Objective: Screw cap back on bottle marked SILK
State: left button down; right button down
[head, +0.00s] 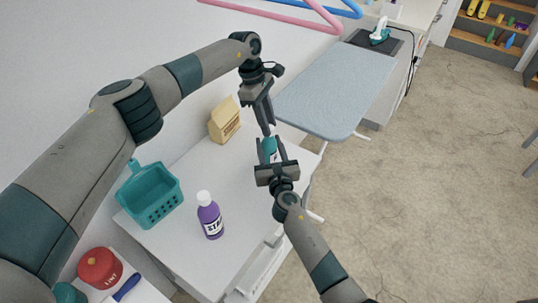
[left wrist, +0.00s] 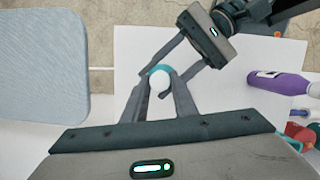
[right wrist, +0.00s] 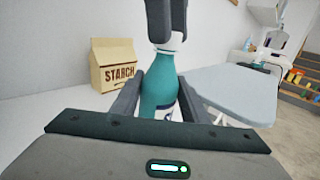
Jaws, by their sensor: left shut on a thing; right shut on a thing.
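A teal bottle (head: 270,147) stands upright between the fingers of my right gripper (head: 269,150), which is shut on it; it also shows in the right wrist view (right wrist: 158,92). Its label is mostly hidden, so I cannot read its name. A white cap (left wrist: 159,82) is at the bottle's top, between the fingers of my left gripper (left wrist: 160,95), which is shut on it from above. In the right wrist view the white cap (right wrist: 173,42) shows just below the left fingers, in line with the bottle's neck. I cannot tell how tightly it sits.
A purple bottle with a white cap (head: 210,218) stands on the white table (head: 185,262). A teal basket (head: 152,195) and a tan starch carton (head: 224,120) are at the back. A blue ironing board (head: 340,90) is to the right. The table's front is clear.

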pick_arm(q)
jog(key=c, duration=1.4)
grip_release()
jog(key=shift+o, duration=0.2)
jog(key=shift+r, duration=0.1)
jog(key=shift+w+a+r, duration=0.1)
jog(key=shift+a+r, duration=0.1)
jog(key=shift+r, duration=0.35)
jog(key=w+a+r, duration=0.1)
jog(key=w+a, duration=0.1)
jog(key=a, duration=0.4)
jog(key=w+a+r, duration=0.2)
jog(key=w+a, duration=0.1)
jog(key=a, duration=0.3)
jog(key=shift+r, duration=0.25)
jog(key=shift+a, duration=0.1)
pick_arm(e)
jog(key=c, duration=0.9)
grip_release()
jog(key=shift+c, duration=0.2)
